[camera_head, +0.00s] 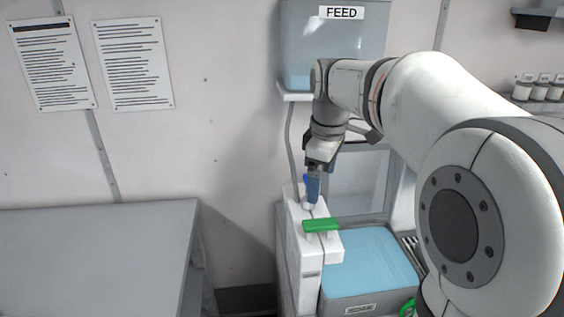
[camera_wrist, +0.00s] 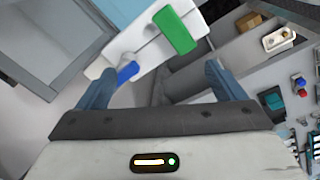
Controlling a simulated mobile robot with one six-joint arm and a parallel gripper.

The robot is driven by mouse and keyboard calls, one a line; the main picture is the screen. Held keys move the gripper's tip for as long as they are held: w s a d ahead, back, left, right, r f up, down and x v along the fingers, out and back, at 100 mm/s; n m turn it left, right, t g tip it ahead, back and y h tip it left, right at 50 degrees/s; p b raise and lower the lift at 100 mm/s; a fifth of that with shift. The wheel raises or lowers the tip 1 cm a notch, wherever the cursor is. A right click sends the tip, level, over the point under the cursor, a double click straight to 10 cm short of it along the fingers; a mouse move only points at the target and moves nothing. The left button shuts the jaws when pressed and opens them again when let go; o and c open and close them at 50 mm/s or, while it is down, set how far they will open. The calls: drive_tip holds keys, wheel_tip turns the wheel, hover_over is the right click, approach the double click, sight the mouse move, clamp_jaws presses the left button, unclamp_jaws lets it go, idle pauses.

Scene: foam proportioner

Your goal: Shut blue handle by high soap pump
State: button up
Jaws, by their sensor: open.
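The blue handle (camera_wrist: 127,72) sits on a white valve stub on the narrow white pump housing (camera_head: 298,250). In the wrist view it lies between the two fingers, much closer to the left finger. I cannot tell whether they touch. My gripper (camera_wrist: 160,72) is open with nothing held. In the head view my gripper (camera_head: 313,186) points down at the top of the housing, and its blue-grey fingers largely blend with the handle. A green handle (camera_head: 321,225) is mounted nearer the camera on the same housing; it also shows in the wrist view (camera_wrist: 175,30).
A tank labelled FEED (camera_head: 335,45) hangs on the wall behind my wrist. A blue-topped bin (camera_head: 370,262) stands right of the housing. A grey table (camera_head: 95,250) stands at left, with a gap before the housing. Shelves with small items are at far right.

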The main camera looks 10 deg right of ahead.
drive_tip(key=shift+o, duration=0.9)
drive_tip(key=w+n, duration=0.2)
drive_tip(key=w, duration=0.1)
drive_tip(key=w+n, duration=0.2)
drive_tip(key=w, duration=0.1)
drive_tip(key=w+n+g, duration=0.1)
drive_tip(key=w+n, duration=0.1)
drive_tip(key=w, duration=0.2)
drive_tip(key=shift+r, duration=0.3)
drive_tip(key=shift+w+f+n, duration=0.2)
drive_tip(key=shift+f+n, duration=0.05)
drive_tip(key=shift+n, duration=0.05)
drive_tip(key=shift+f, duration=3.6)
